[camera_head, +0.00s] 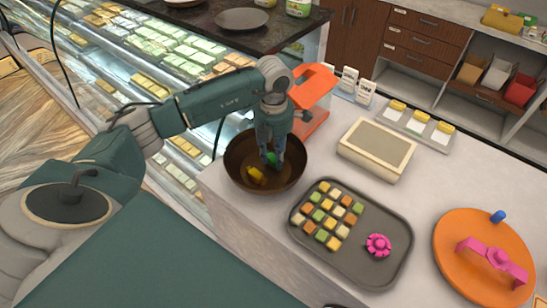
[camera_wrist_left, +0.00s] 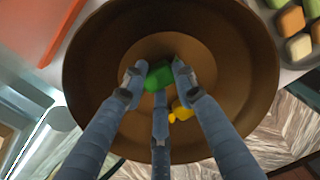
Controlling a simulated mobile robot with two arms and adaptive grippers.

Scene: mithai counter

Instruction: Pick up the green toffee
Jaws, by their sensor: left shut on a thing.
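The green toffee (camera_wrist_left: 158,76) is between the fingers of my left gripper (camera_wrist_left: 156,82), inside the brown bowl (camera_wrist_left: 250,60). In the head view the toffee (camera_head: 271,158) shows as a small green patch at the fingertips of my left gripper (camera_head: 270,160). The gripper points down into the bowl (camera_head: 235,158) and is shut on the toffee. A yellow toffee (camera_wrist_left: 181,112) lies in the bowl beside the fingers, and also shows in the head view (camera_head: 256,175). Whether the green toffee touches the bowl is unclear. My right gripper is not in view.
A grey tray (camera_head: 375,270) with several sweets and a pink flower-shaped piece (camera_head: 378,245) lies right of the bowl. An orange stand (camera_head: 316,85) and a beige scale-like box (camera_head: 378,148) stand behind. An orange round lid (camera_head: 460,235) is at far right.

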